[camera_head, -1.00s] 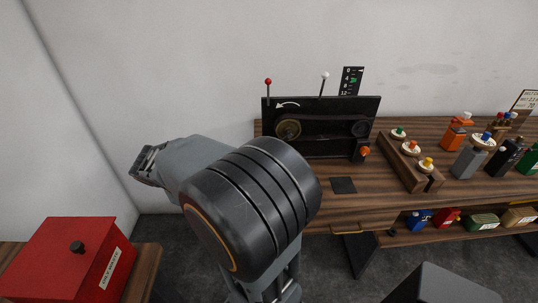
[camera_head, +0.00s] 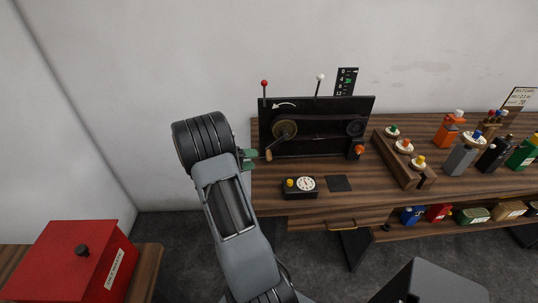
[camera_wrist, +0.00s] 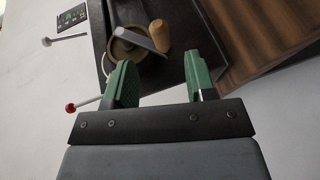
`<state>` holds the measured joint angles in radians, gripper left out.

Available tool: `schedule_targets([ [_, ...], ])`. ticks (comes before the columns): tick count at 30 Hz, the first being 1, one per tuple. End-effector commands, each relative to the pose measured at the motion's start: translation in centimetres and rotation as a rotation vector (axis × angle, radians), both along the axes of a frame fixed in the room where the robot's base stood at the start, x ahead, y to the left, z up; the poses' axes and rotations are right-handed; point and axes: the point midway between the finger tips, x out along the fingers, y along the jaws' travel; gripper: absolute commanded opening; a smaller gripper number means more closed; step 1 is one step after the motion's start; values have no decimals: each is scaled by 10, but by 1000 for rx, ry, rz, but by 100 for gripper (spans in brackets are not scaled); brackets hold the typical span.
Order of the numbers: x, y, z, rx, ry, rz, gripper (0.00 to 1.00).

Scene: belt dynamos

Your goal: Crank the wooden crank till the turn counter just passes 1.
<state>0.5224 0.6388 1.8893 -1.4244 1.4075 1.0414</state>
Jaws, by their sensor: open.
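The wooden crank handle (camera_head: 268,155) sticks out from a metal arm on the brass wheel (camera_head: 285,129), at the left of the black upright panel (camera_head: 318,141). In the wrist view the handle (camera_wrist: 159,36) lies ahead of the gap between my green fingers. My gripper (camera_head: 249,159) is just left of the handle; in the wrist view my gripper (camera_wrist: 161,80) is open and empty, with the handle beyond the fingertips. A small black box with a white dial (camera_head: 305,184) and yellow knob sits before the panel. Its reading is too small to tell.
A curved white arrow (camera_head: 284,105) points left on the panel. Red-tipped (camera_head: 264,84) and white-tipped (camera_head: 320,78) rods rise behind it, beside a numbered scale (camera_head: 346,80). A wooden block with coloured knobs (camera_head: 404,160) stands right. A red box (camera_head: 70,260) is front left.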

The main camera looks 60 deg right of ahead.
Motion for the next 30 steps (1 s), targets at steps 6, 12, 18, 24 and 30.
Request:
schedule_targets([
  [6,-22,-34,-6,2,2,-4,50],
  [12,-34,-54,-13,2,1,-3,50],
  [18,-39,-64,-16,2,0,-1,50],
  [24,-40,-66,-17,1,0,0,50],
  [30,-40,-66,-17,1,0,0,45],
])
